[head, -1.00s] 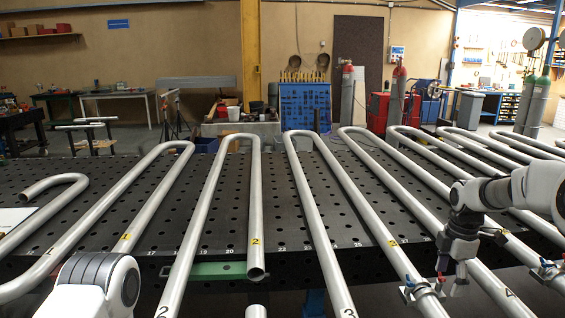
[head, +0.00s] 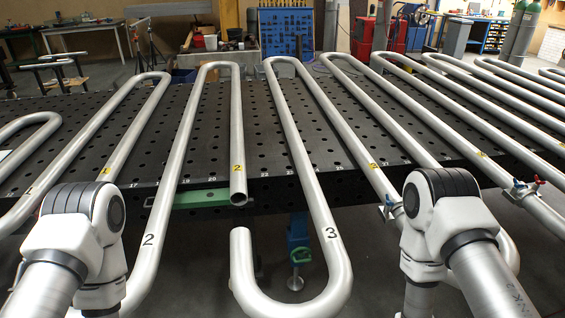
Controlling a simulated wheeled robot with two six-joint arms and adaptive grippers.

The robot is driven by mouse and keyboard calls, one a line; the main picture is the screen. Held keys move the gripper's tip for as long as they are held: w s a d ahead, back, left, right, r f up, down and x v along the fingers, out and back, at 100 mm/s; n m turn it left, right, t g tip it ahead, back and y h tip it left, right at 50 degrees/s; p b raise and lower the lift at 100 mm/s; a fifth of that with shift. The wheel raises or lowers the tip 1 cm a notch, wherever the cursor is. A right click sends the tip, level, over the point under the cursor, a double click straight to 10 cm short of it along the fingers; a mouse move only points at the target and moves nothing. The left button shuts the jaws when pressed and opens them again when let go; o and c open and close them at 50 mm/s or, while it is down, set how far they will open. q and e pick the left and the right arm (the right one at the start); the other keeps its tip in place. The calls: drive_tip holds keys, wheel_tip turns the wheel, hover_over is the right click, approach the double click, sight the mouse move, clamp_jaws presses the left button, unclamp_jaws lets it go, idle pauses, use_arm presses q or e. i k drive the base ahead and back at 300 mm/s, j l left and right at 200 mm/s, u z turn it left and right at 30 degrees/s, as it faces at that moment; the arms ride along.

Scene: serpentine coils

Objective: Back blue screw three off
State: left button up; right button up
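A clamp with a blue screw handle and a red one (head: 524,188) sits on a pipe at the right of the head view. A second clamp with a blue part (head: 388,203) sits on another pipe, partly hidden by my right arm. A silver pipe bend marked 3 (head: 331,233) hangs over the front edge of the table. I cannot tell which blue screw is number three. Only upper links of my two arms show, at lower left and lower right. Both grippers are outside the picture or hidden.
Serpentine silver pipes (head: 297,150) lie across the black perforated table (head: 215,150). An open pipe end marked 2 (head: 238,185) reaches the front edge above a green bar (head: 200,198). A blue-and-green stand (head: 299,245) is below the edge. Free floor shows in front.

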sight(388, 202)
drive_tip(key=z, duration=1.05)
